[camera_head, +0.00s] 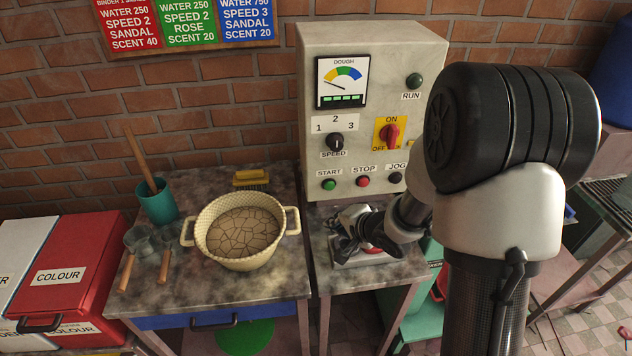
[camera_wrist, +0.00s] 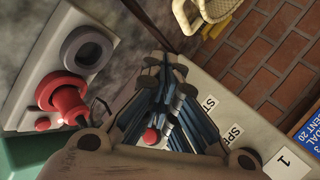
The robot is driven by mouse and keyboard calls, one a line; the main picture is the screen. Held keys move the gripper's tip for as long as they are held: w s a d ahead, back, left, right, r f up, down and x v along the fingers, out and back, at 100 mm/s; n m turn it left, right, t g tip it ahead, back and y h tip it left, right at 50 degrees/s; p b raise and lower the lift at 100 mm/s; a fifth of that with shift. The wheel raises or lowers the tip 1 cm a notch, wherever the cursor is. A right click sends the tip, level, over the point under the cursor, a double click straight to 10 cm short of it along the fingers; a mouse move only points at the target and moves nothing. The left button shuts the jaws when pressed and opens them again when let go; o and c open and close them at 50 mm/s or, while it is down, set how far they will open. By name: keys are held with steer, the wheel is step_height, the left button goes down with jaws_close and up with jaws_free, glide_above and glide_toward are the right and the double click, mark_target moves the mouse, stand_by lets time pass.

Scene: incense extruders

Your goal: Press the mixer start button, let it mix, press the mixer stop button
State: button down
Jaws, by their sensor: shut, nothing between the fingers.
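The grey control panel (camera_head: 345,90) stands against the wall. Its green START button (camera_head: 329,184), red STOP button (camera_head: 363,181) and black JOG button (camera_head: 396,177) form the bottom row. The RUN lamp (camera_head: 414,81) looks dark green. The DOUGH gauge needle (camera_head: 341,83) points low left. My gripper (camera_head: 345,241) is shut and empty in front of the panel, below the button row, over a small grey box (camera_head: 365,258). In the wrist view my fingertips (camera_wrist: 164,72) are together; a red button (camera_wrist: 150,136) shows between the finger links. I cannot tell whether the fingers touch anything.
The grey box carries a red mushroom knob (camera_wrist: 65,97) and a dark round part (camera_wrist: 87,51), close beside my gripper. A cream pot (camera_head: 245,262) of cracked brown dough stands on the left table. The red OFF/ON switch (camera_head: 389,135) sits above the buttons.

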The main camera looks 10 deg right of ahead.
mark_target(329, 185)
steer(key=shift+d, duration=0.1)
steer(key=shift+w, duration=0.1)
steer(key=w+p, duration=0.3)
steer(key=w, duration=0.5)
steer(key=shift+w, duration=0.3)
steer(key=shift+w+p, duration=0.25)
steer(key=shift+p, duration=0.3)
stand_by(1.1)
